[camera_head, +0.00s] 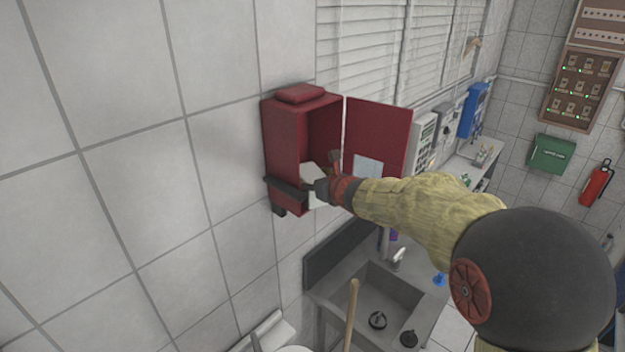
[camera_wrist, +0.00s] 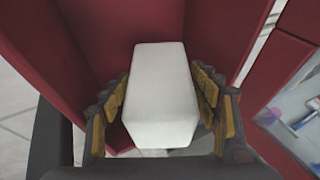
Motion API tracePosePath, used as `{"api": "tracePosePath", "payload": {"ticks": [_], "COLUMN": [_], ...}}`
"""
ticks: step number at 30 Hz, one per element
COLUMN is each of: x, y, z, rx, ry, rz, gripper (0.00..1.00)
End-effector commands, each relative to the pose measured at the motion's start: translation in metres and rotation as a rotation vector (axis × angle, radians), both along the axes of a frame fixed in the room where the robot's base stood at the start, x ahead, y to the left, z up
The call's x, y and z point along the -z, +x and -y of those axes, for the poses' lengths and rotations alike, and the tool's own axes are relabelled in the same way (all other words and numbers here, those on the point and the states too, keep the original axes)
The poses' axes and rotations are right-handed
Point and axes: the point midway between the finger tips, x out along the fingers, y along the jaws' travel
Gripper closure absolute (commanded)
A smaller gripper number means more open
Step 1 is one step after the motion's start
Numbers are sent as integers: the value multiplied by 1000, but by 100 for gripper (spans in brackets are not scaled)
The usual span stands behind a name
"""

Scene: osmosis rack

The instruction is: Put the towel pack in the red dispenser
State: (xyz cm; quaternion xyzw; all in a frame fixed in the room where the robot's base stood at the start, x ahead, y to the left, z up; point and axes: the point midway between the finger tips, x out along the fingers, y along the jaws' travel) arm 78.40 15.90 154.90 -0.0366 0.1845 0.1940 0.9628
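The red dispenser (camera_head: 285,140) hangs on the tiled wall, with its door (camera_head: 378,132) swung open to the right. The white towel pack (camera_head: 312,183) is inside the lower part of the dispenser's opening. In the wrist view the pack (camera_wrist: 160,95) lies between the two yellow-padded fingers of my gripper (camera_wrist: 165,110), with red walls around it. Both fingers are close along its sides and appear to touch it. In the head view my gripper (camera_head: 318,187) reaches into the opening from the right and partly hides the pack. The pack's far underside is hidden.
A metal sink (camera_head: 375,300) stands below the dispenser, with a wooden handle (camera_head: 351,315) upright in front of it. Window blinds (camera_head: 385,50) are behind the door. Blue (camera_head: 474,110) and grey wall boxes are farther right. The left wall is bare.

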Motion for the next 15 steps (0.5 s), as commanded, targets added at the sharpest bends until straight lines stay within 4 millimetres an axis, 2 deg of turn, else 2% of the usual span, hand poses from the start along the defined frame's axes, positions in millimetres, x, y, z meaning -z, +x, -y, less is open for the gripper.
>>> {"api": "tracePosePath", "payload": {"ticks": [9, 15], "x": [-5, -15], "y": [0, -28], "z": [0, 12], "rx": [0, 0], "ry": [0, -2], "rz": [0, 3], "gripper": [38, 38]}}
